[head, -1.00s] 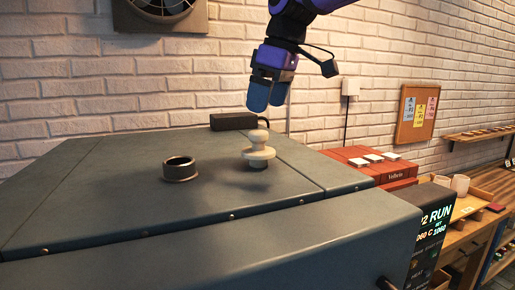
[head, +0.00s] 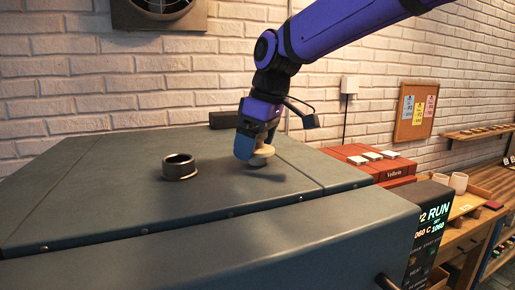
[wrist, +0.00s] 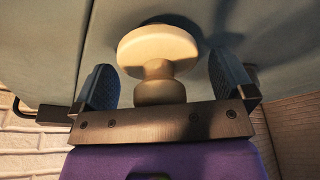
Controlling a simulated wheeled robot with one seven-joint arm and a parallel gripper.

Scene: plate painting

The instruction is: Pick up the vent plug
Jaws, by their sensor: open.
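The cream vent plug (head: 262,157) stands on the grey kiln lid, to the right of the dark ring-shaped vent hole (head: 180,167). In the wrist view the plug (wrist: 158,50) shows its wide round base and narrower knob. My gripper (head: 250,148) is down at the plug and hides part of it in the head view. In the wrist view my gripper (wrist: 166,88) is open, with one blue finger on each side of the plug's knob. Gaps show between the fingers and the knob.
The kiln lid (head: 110,205) is broad and mostly clear. A dark block (head: 223,119) sits at its back edge by the brick wall. A red box (head: 372,163) with white pieces on top stands to the right.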

